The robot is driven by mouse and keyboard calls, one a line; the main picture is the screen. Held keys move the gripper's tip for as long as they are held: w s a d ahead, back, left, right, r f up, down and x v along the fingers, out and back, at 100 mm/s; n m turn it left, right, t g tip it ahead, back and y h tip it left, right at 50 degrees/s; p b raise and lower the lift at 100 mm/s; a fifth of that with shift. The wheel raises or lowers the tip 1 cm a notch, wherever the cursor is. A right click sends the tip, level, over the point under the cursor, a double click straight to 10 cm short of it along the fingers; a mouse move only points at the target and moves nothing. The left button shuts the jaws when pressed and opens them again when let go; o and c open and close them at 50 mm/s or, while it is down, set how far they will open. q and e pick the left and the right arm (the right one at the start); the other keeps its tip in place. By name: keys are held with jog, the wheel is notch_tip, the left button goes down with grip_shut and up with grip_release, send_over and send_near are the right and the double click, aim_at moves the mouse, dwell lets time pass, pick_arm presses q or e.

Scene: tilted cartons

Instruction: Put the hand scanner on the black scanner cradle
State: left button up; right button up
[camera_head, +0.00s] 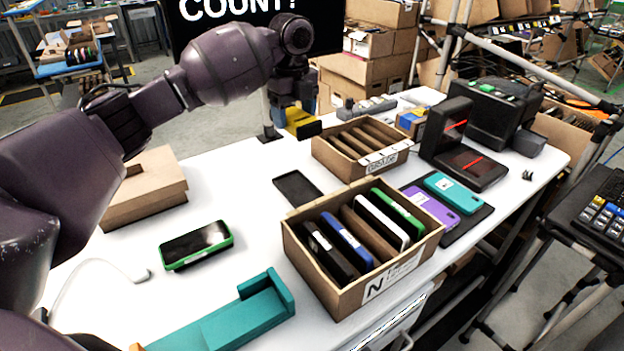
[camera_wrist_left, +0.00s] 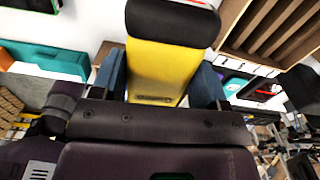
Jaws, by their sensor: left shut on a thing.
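My left gripper (camera_head: 292,104) is shut on a yellow and black tool, which I take to be the hand scanner (camera_head: 300,120), above the back of the white table. In the left wrist view the scanner's yellow body (camera_wrist_left: 160,70) sits between the two bluish fingers of the gripper (camera_wrist_left: 160,85), with its black end beyond them. A flat black tray (camera_head: 297,188) lies on the table below and nearer; I cannot tell if it is the cradle. A black L-shaped stand (camera_head: 440,130) with red light lines stands at the right. My right gripper is not in view.
A divided carton (camera_head: 318,262) holding several devices stands at the front, and another divided carton (camera_head: 352,165) stands behind it. A green-edged phone (camera_head: 196,245), a teal holder (camera_head: 235,322) and a brown box (camera_head: 145,200) lie left. Clear white table shows between them.

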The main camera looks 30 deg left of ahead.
pick_arm(q)
jog(key=shift+w+a+r, duration=0.15)
jog(key=shift+w+r, duration=0.15)
jog(key=shift+w, duration=0.2)
jog(key=shift+w+f+m, duration=0.1)
jog(key=shift+w+m, duration=0.1)
jog(key=shift+m, duration=0.1)
jog(key=b, duration=0.1)
send_over(298, 190)
notch_tip(298, 190, down, 7)
notch_tip(298, 190, down, 7)
jog(key=shift+w+r+b, duration=0.15)
jog(key=shift+b, duration=0.45)
jog(key=shift+f, duration=0.55)
notch_tip(298, 190, down, 5)
jog(key=shift+r+b, duration=0.15)
jog(key=shift+b, duration=0.3)
jog(key=shift+r, duration=0.1)
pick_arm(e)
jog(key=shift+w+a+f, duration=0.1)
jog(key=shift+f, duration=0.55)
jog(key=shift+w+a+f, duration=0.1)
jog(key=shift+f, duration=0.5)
